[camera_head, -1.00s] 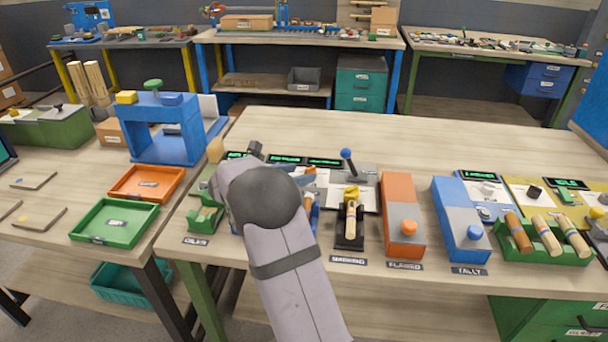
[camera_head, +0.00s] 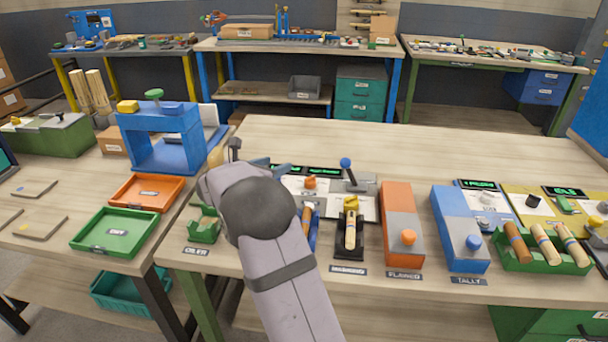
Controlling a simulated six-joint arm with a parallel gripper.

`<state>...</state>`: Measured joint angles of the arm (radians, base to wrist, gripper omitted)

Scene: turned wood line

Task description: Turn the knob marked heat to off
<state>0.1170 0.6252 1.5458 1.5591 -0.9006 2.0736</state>
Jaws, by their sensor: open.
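My arm reaches in from the bottom of the picture, and its rounded dark wrist joint hides much of the station at the left of the bench. My gripper (camera_head: 236,150) shows only in part beyond the wrist, above the back of that station. It is open, and I see nothing held in it. No label reading heat is legible. An orange knob (camera_head: 310,183) stands on a white panel just right of my wrist. A black knob (camera_head: 533,201) and a pale knob (camera_head: 487,198) stand on panels at the right. I cannot tell which is the heat knob.
A blue-handled lever (camera_head: 346,164) stands upright behind the marking station. An orange box (camera_head: 401,230) and a blue box (camera_head: 459,235) with buttons stand to the right. A green holder (camera_head: 543,262) carries wooden handles. The bench behind the panels is clear.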

